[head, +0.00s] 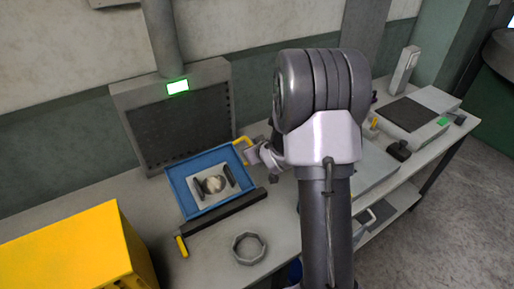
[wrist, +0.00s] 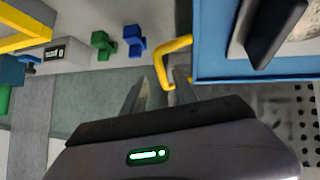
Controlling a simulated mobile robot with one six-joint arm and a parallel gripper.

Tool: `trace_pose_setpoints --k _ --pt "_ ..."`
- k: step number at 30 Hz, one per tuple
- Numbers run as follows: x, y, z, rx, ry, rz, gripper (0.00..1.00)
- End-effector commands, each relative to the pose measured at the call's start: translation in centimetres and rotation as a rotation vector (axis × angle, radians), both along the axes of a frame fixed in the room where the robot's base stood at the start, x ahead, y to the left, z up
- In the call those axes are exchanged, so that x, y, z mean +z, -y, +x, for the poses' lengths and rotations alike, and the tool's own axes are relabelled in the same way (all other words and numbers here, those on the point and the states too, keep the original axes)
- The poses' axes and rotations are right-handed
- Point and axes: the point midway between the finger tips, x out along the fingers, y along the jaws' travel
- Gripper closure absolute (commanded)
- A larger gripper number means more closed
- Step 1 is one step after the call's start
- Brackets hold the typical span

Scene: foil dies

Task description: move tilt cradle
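A blue tray (head: 178,181) lies on the bench in the head view. In it is a pale plate (head: 202,200) with dark upright supports and a round metallic piece between them. I take this tray assembly for the tilt cradle, but no label shows. A yellow handle (head: 243,141) stands at its far right corner. In the wrist view, the handle (wrist: 158,62) joins the tray's blue wall (wrist: 210,45). My gripper (wrist: 160,87) is open, with a finger on each side of the handle's lower end. Contact with the handle cannot be made out.
A dark bar (head: 225,213) with a yellow end lies along the tray's near side. An octagonal ring (head: 249,249) sits nearer. A yellow box (head: 70,250) stands at the left. A perforated hood (head: 180,120) with a green display rises behind. Blue and green blocks (wrist: 133,40) show in the wrist view.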

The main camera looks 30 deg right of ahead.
Motion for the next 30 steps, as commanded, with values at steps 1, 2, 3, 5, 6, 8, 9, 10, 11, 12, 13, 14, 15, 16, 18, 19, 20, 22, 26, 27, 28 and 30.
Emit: trace_pose_setpoints --k 1,2,3,5,6,8,9,10,11,12,13,14,15,16,18,19,20,22,26,27,28,30 --pt "0.4 0.0 -0.3 -0.001 0.001 -0.001 0.66" --pt "0.7 -0.1 -0.6 -0.001 0.001 -0.001 0.66" --pt "1.2 -0.3 -1.2 -0.001 0.0 -0.001 0.66" --pt "2.2 -0.6 -2.4 -0.001 0.001 -0.001 0.66" --pt "3.1 -0.8 -3.4 -0.001 0.002 -0.001 0.66" --pt "4.5 -1.1 -5.1 -0.003 0.002 -0.001 0.66" --pt "5.3 -1.4 -6.2 -0.002 0.002 -0.002 0.66" --pt "5.9 -1.6 -7.0 -0.002 0.002 -0.002 0.66" --pt "6.6 -1.8 -7.8 -0.002 0.003 -0.002 0.66" --pt "7.3 -2.0 -8.8 -0.003 0.003 -0.002 0.66" --pt "7.8 -2.2 -9.5 -0.003 0.002 -0.001 0.66" --pt "8.3 -2.4 -10.1 -0.002 0.003 -0.002 0.66" --pt "8.9 -2.5 -10.9 -0.002 0.003 -0.002 0.66" --pt "9.2 -2.7 -11.5 -0.003 0.002 -0.001 0.66" --pt "9.9 -2.9 -12.4 -0.003 0.002 -0.001 0.66" --pt "10.1 -3.0 -12.7 -0.003 0.002 -0.001 0.66" --pt "10.2 -3.1 -13.0 -0.002 0.001 -0.001 0.66" --pt "10.4 -3.2 -13.4 -0.001 0.001 -0.001 0.66" --pt "10.4 -3.2 -13.5 -0.001 0.001 -0.001 0.66" --pt "10.4 -3.2 -13.5 -0.001 0.001 -0.001 0.66" --pt "10.4 -3.2 -13.5 -0.001 0.001 -0.001 0.66" --pt "10.4 -3.2 -13.5 -0.001 0.001 -0.001 0.66"
